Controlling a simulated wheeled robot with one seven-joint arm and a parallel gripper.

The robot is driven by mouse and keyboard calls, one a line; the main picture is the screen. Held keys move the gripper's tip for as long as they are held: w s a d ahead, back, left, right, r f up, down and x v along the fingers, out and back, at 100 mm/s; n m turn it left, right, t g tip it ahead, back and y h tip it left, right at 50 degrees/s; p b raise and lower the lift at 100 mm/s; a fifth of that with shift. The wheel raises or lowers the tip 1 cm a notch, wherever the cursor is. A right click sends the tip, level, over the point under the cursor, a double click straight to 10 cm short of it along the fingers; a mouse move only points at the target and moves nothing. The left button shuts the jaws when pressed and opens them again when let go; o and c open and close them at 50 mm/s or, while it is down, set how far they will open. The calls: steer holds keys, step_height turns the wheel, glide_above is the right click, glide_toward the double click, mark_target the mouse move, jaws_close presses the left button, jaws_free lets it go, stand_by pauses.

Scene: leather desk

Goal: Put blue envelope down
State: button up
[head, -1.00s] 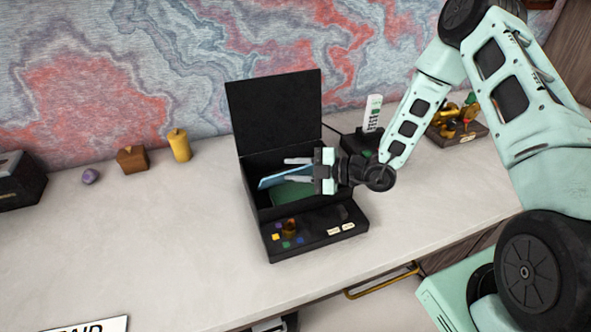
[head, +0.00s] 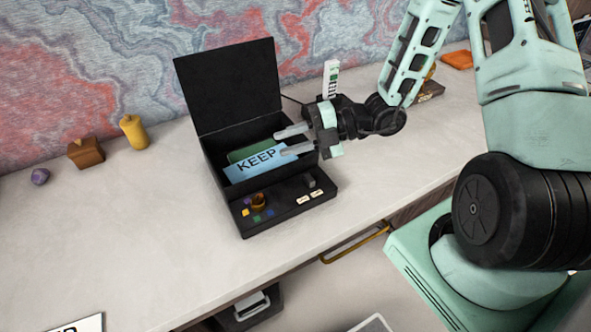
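The blue envelope (head: 252,163), marked "KEEP", rests tilted inside the black box (head: 219,170), in front of a green item (head: 246,150) that is partly hidden. The box's lid (head: 228,85) stands open at the back. My gripper (head: 286,141) is at the right side of the box, above its opening. Its two light fingers are spread apart and point left. The right end of the envelope lies close to the lower finger; nothing appears clamped between the fingers.
The box's front ledge holds small coloured cubes, a gold ring-like piece (head: 258,200) and white tags (head: 309,197). A yellow candle (head: 134,132), brown block (head: 86,153) and purple stone (head: 40,177) stand at left. A white-and-green upright item (head: 330,78) stands behind my gripper.

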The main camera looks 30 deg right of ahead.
steer(key=s+a+r+m+g+h, duration=0.1)
steer(key=s+a+r+m+h, duration=0.2)
steer(key=s+m, duration=0.4)
steer(key=s+a+r+m+g+h, duration=0.2)
steer(key=s+a+r+m+h, duration=0.1)
steer(key=s+m+h, duration=0.3)
steer(key=s+a+r+m+g+h, duration=0.2)
steer(key=s+a+r+m+h, duration=0.1)
steer(key=s+m, duration=0.4)
steer(key=shift+s+a+r+m+h, duration=0.35)
steer(key=shift+a+m+h, duration=0.15)
steer(key=shift+a+h, duration=0.15)
